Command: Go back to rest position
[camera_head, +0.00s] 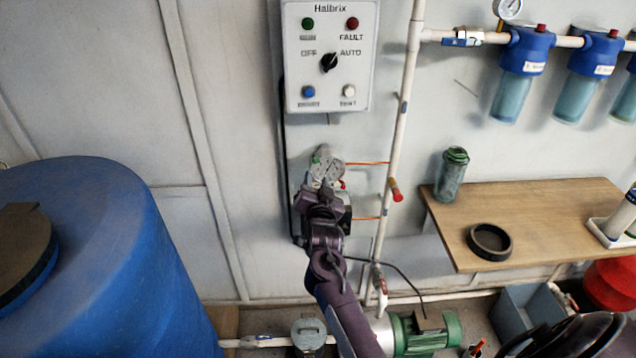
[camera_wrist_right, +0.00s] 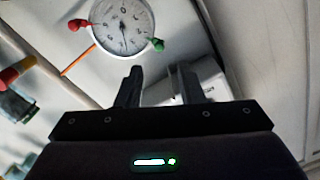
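My right gripper (camera_head: 325,192) is raised in front of the wall, just below a round dial gauge (camera_head: 326,167) under the control panel. In the right wrist view, the two dark fingers of this gripper (camera_wrist_right: 157,72) stand apart with nothing seen held between them. A pale box-like thing (camera_wrist_right: 205,86) shows behind the fingers. The gauge (camera_wrist_right: 122,25), with a red and a green knob at its sides, is beyond the fingertips. My right arm partly hides the fittings below the gauge in the head view.
The control panel (camera_head: 330,55) hangs above the gauge. A vertical white pipe (camera_head: 402,120) runs close to the right. A wooden shelf (camera_head: 540,205) holds a canister (camera_head: 452,174) and a black ring (camera_head: 489,241). A blue tank (camera_head: 120,250) fills the left; a green pump (camera_head: 425,333) is below.

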